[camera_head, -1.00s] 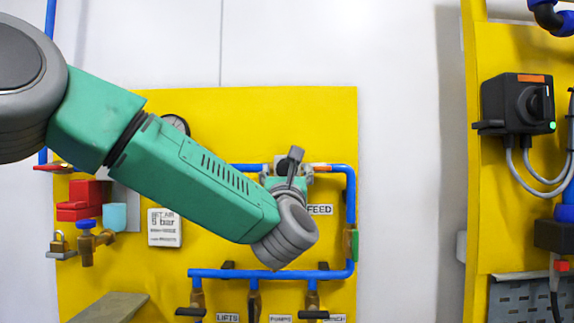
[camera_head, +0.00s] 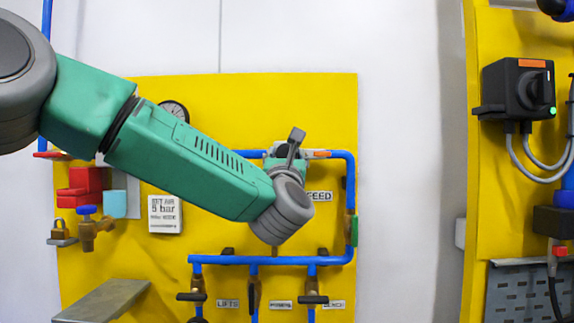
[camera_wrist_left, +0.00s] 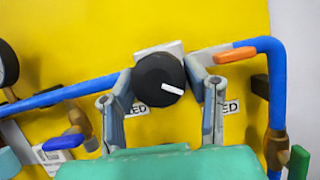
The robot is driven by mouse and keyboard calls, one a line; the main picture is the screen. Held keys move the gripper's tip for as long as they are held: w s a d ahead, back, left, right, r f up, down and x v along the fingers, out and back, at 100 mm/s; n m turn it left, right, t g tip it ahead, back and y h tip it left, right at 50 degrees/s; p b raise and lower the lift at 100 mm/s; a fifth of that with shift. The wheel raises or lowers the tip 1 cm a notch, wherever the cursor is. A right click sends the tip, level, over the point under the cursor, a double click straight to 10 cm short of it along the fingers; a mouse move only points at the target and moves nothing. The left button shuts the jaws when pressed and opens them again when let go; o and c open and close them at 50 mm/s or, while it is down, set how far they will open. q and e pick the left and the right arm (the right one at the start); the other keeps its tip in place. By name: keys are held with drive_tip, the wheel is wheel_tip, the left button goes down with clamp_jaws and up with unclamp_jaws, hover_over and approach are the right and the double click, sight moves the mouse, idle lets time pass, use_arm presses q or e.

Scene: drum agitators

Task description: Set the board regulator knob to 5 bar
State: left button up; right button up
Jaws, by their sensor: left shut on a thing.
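The regulator knob (camera_wrist_left: 160,82) is round and black with a white pointer mark. In the left wrist view the mark points right and slightly down. My left gripper (camera_wrist_left: 161,76) has one finger on each side of the knob and is shut on it. In the head view my left wrist and forearm cover the knob, and only the gripper's back part (camera_head: 285,155) shows. A round gauge (camera_head: 174,109) is partly hidden behind my forearm, so its needle cannot be read. My right gripper is not in view.
Blue pipes (camera_head: 270,260) run around the yellow board (camera_head: 330,105), with several valves along the bottom. An orange-handled valve (camera_wrist_left: 235,52) sits just right of the gripper. A brass valve (camera_head: 90,230) and a grey shelf (camera_head: 105,302) are at left. A black switch box (camera_head: 518,88) is on the right-hand panel.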

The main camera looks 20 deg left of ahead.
use_arm(q)
drive_tip(key=m+b, duration=0.1)
drive_tip(key=m+h+b, duration=0.1)
drive_tip(key=shift+a+f+m+h+b, duration=0.1)
drive_tip(key=shift+f+m+h+b, duration=0.05)
drive_tip(key=shift+m+h+b, duration=0.55)
drive_tip(key=shift+m+b, duration=0.05)
drive_tip(key=shift+m, duration=0.45)
drive_tip(key=shift+m+h, duration=0.7)
drive_tip(key=shift+m, duration=0.8)
drive_tip(key=o, duration=1.1)
drive_tip(key=shift+o, duration=0.2)
drive_tip(key=shift+s, duration=0.1)
drive_tip(key=a+v, duration=0.1)
drive_tip(key=v, duration=1)
drive_tip(key=shift+s+d+f, duration=0.2)
drive_tip(key=shift+s+d, duration=0.1)
drive_tip(key=shift+d, duration=0.15)
